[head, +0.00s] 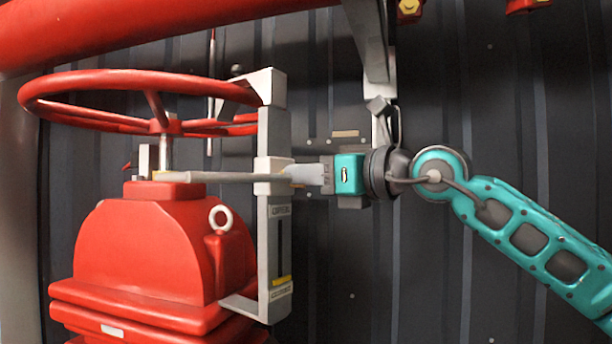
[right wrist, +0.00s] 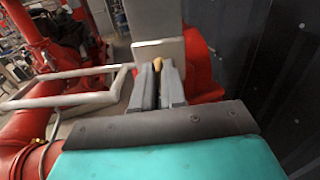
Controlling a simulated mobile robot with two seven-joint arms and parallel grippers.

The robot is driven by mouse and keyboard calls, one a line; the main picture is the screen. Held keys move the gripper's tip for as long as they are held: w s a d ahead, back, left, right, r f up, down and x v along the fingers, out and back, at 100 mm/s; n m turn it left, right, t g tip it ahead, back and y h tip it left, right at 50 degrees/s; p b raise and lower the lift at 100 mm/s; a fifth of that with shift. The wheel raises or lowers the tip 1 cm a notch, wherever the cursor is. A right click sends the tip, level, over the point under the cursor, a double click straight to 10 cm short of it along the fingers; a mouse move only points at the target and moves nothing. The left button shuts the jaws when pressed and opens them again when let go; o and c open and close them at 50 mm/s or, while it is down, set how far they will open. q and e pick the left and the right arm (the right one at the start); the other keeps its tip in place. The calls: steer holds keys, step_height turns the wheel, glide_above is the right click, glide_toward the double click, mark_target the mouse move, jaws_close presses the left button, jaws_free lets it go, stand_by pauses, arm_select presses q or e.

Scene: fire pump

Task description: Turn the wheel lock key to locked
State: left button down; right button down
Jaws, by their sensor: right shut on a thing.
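The red handwheel (head: 165,105) sits on the red valve body (head: 150,245). The grey wheel lock bracket (head: 272,135) stands upright at the wheel's right rim, with a pale block (head: 272,170) partway up. My right gripper (head: 298,175) reaches in from the right and its fingertips are at this block. In the right wrist view a small brass-coloured piece, seemingly the key (right wrist: 157,65), shows between the nearly closed fingertips (right wrist: 158,75), in front of a grey plate (right wrist: 158,50). In the head view the fingers hide the key, and its turn angle cannot be told. My left gripper is out of view.
A thick red pipe (head: 150,28) runs across the top left. A grey vertical post (head: 368,40) hangs above my right gripper. A dark ribbed wall (head: 440,280) stands close behind. A grey rod (head: 215,177) runs from the valve stem to the bracket.

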steer(key=shift+s+a+f+n+b, duration=0.1)
steer(key=shift+n+b, duration=0.35)
steer(key=shift+n, duration=3.85)
steer(key=shift+s+f+n+b, duration=0.1)
steer(key=shift+n+b, duration=0.3)
steer(key=shift+n, duration=3.9)
steer(key=c, duration=1.3)
jaws_free()
steer(key=b+v, duration=0.2)
steer(key=v, duration=1.1)
